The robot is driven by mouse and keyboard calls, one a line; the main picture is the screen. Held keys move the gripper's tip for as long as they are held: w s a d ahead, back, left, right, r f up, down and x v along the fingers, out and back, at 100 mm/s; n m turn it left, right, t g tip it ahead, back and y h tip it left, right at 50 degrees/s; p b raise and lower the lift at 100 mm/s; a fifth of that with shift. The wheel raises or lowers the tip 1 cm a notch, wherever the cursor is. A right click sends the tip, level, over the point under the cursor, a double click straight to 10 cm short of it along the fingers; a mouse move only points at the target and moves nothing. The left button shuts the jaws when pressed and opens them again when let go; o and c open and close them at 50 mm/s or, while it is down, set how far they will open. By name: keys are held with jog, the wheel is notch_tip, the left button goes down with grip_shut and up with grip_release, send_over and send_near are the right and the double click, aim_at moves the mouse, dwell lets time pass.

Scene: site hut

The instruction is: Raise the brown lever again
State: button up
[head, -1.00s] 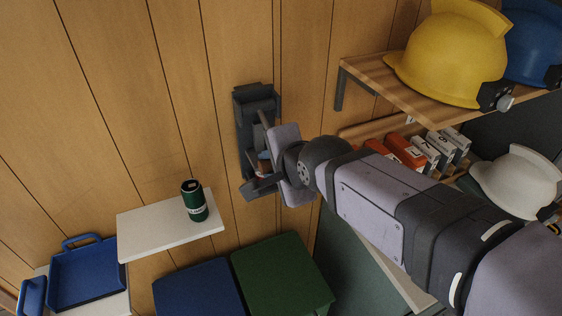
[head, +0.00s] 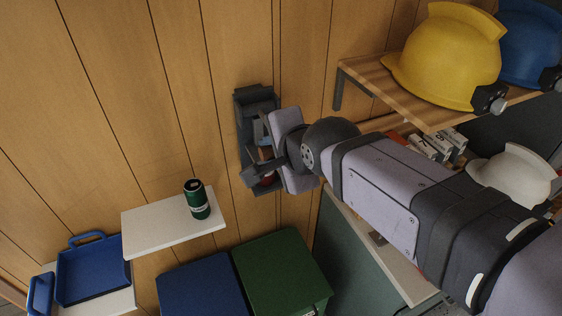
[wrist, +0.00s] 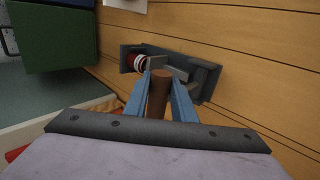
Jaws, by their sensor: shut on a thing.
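The brown lever (wrist: 158,95) stands between my gripper's two blue-grey fingers in the wrist view. My gripper (wrist: 160,84) is shut on it. The lever belongs to a dark grey wall fixture (wrist: 206,80), whose frame (head: 257,97) also shows in the head view, upright on the wood-panelled wall. In the head view my gripper (head: 260,152) is in front of the fixture's middle and largely hides the lever. A red and white round part (wrist: 138,62) sits at one end of the fixture; its red shows below my gripper in the head view.
A wooden shelf (head: 375,80) with a yellow helmet (head: 450,55) is at upper right, above my arm. A white shelf (head: 150,232) with a green can (head: 197,199) is at lower left. Blue (head: 205,290) and green bins (head: 280,270) stand below. The wall left of the fixture is clear.

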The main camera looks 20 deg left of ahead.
jog(key=shift+a+r, duration=0.1)
jog(key=shift+r, duration=0.25)
jog(key=shift+w+a+r+p, duration=0.1)
jog(key=shift+w+r+p, duration=0.1)
jog(key=shift+r+p, duration=0.85)
jog(key=shift+w+a+r, duration=0.1)
jog(key=shift+a+r, duration=0.05)
jog(key=shift+r, duration=0.55)
jog(key=shift+p, duration=0.3)
jog(key=shift+w+a+r+p, duration=0.1)
jog(key=shift+w+r+p, duration=0.05)
jog(key=shift+r+p, duration=0.35)
jog(key=shift+w+a+r+p, duration=0.25)
jog(key=shift+r+p, duration=0.2)
jog(key=shift+r, duration=0.15)
jog(key=shift+w+a+r+p, duration=0.2)
jog(key=shift+r+p, duration=0.2)
jog(key=shift+r, duration=0.25)
